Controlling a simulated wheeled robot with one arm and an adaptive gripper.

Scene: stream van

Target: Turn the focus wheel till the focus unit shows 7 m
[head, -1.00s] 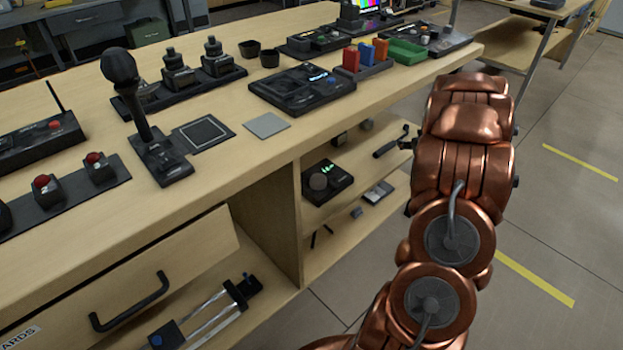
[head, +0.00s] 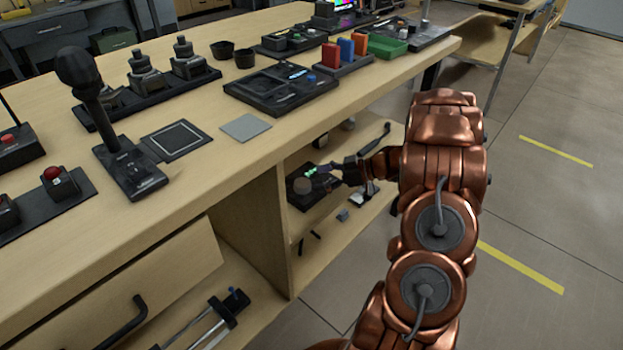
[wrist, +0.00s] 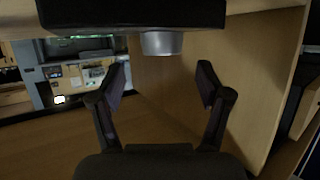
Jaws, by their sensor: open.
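In the wrist view my gripper (wrist: 162,82) is open and empty. A grey cylinder (wrist: 161,43), seemingly the wheel, sits on a dark box (wrist: 130,14) ahead of and between the fingertips, apart from both.
A wooden panel (head: 268,220) bounds the shelf on the left, and the counter top overhangs it. Small items lie on the shelf near the unit, including a grey block (head: 342,215). The floor to the right is clear.

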